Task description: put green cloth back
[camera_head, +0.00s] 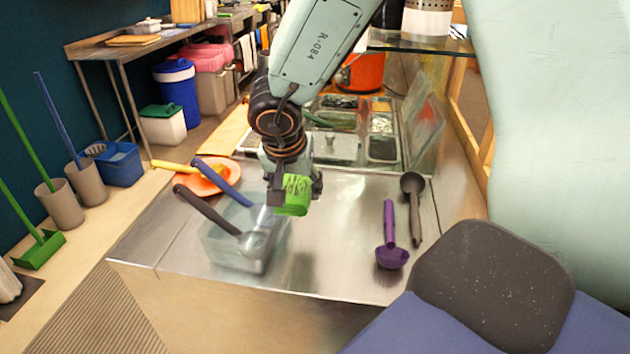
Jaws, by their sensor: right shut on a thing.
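A bright green cloth (293,196) is held in my right gripper (292,190) above the steel counter (335,240). The gripper is shut on the cloth, which hangs bunched below the jaws, just right of a clear container (232,245). I cannot tell the exact height of the cloth over the counter. My left gripper is not in view.
Dark and blue-handled utensils lean in the container. An orange plate (210,180) lies behind it. A purple scoop (390,245) and a dark scoop (413,205) lie on the right. Topping trays (345,120) stand behind. The counter's front middle is clear.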

